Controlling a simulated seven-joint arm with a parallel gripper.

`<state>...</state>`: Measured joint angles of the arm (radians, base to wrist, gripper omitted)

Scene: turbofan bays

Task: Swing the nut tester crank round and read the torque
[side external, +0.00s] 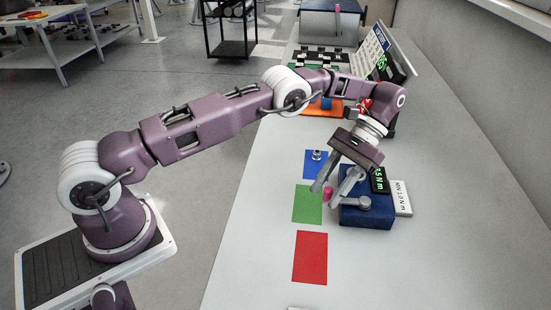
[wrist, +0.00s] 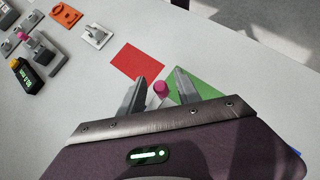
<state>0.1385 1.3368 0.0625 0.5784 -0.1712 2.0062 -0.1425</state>
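The nut tester (side external: 365,215) is a blue box on the bench, with a grey crank arm (side external: 349,202) on top that ends in a pink knob (side external: 328,194). Its black display (side external: 380,180) shows green figures, partly hidden and too small to read surely. A white plate (side external: 402,198) beside it seems to read MIN 1.0 Nm. My gripper (side external: 324,197) is low over the crank with its fingers apart. In the wrist view, the pink knob (wrist: 161,88) stands between the two fingers of my gripper (wrist: 160,78), with gaps visible. The tester box is mostly hidden there.
Blue (side external: 310,170), green (side external: 307,208) and red (side external: 310,257) mats lie left of the tester. A small metal nut (side external: 317,155) is on the blue mat. An orange plate (side external: 318,111) and other equipment stand farther back.

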